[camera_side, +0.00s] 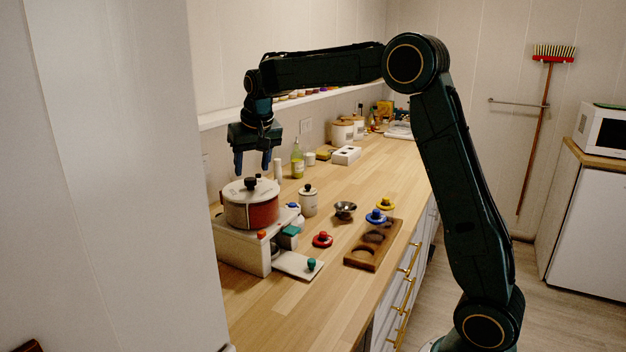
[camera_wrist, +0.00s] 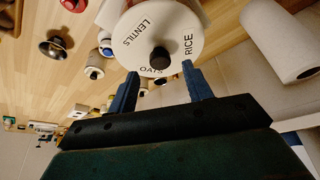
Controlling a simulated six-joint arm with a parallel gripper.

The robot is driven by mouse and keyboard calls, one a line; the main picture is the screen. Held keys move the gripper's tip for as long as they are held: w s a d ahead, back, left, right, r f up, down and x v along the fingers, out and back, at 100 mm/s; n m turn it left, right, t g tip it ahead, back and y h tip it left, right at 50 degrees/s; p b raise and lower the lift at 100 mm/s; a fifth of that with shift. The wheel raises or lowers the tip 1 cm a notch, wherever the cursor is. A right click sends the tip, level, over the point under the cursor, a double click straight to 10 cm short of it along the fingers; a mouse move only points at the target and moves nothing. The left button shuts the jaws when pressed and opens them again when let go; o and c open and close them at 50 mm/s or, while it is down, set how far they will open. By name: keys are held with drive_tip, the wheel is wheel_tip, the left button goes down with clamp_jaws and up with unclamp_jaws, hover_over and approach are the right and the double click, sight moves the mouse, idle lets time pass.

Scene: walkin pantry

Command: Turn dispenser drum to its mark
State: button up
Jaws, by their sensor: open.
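The dispenser drum (camera_side: 250,212) is red-brown with a cream lid and a black knob (camera_side: 251,183), and sits on a white base (camera_side: 243,247). In the wrist view the drum's lid (camera_wrist: 180,22) shows the words LENTILS, OATS and RICE around the black knob (camera_wrist: 160,58); OATS is partly hidden by the knob. My gripper (camera_side: 252,167) is open and points down above the lid, apart from it. In the wrist view its blue fingers (camera_wrist: 159,72) appear either side of the knob, with nothing held. I cannot make out the mark.
A wooden board (camera_side: 362,257) with round recesses lies near the counter edge. A white roll (camera_wrist: 280,38) is close by at right in the wrist view.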

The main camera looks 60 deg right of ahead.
sight(250, 179)
drive_tip(key=shift+x, duration=1.75)
clamp_jaws()
